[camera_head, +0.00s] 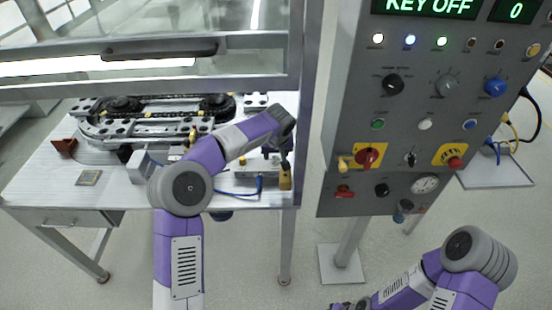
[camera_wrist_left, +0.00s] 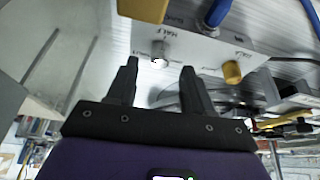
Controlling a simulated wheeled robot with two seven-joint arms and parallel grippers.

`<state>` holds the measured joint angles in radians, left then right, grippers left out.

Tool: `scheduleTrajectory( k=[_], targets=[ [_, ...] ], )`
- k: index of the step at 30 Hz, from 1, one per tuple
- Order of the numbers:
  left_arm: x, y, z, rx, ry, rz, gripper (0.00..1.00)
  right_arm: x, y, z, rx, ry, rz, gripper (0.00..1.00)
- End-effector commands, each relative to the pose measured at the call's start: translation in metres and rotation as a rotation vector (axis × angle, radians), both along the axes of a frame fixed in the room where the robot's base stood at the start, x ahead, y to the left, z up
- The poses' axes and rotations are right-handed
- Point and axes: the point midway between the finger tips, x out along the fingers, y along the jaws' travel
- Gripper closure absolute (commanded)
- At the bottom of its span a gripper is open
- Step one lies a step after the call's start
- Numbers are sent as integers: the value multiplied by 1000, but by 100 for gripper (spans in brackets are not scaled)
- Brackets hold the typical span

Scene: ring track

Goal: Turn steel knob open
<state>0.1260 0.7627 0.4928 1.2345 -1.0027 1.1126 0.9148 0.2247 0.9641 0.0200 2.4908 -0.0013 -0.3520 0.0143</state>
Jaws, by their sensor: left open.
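In the left wrist view a small round steel knob (camera_wrist_left: 160,50) sits on the face of a pale box (camera_wrist_left: 205,48), near printed lettering that reads HALF. A yellow knob (camera_wrist_left: 232,72) is on the same face, to the right. My left gripper (camera_wrist_left: 160,68) is open, its two dark fingers pointing at the box. The steel knob shows between the fingertips; whether they touch it I cannot tell. In the head view my left gripper (camera_head: 286,158) is over the right end of the bench, largely hidden by its wrist. My right gripper (camera_head: 350,305) barely shows at the bottom edge.
A blue hose (camera_wrist_left: 218,12) and a yellow block (camera_wrist_left: 143,9) stand close to the box. The bench (camera_head: 110,190) carries an oval track (camera_head: 150,125).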

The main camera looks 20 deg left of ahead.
Motion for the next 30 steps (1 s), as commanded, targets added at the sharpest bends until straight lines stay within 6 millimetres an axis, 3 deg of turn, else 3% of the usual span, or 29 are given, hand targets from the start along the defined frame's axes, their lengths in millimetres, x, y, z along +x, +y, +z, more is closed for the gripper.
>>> scheduleTrajectory(
  k=[6,16,26,30],
  targets=[
    [8,3,-22,-2,-1,1,48,0,0,-8,0,0,0,48],
    [9,4,-24,-2,-1,1,50,0,0,-7,0,0,0,48],
    [9,4,-24,-1,0,2,100,0,0,-7,0,0,0,48],
    [9,4,-24,-1,0,-1,100,0,0,-7,0,0,0,48]
  ],
)
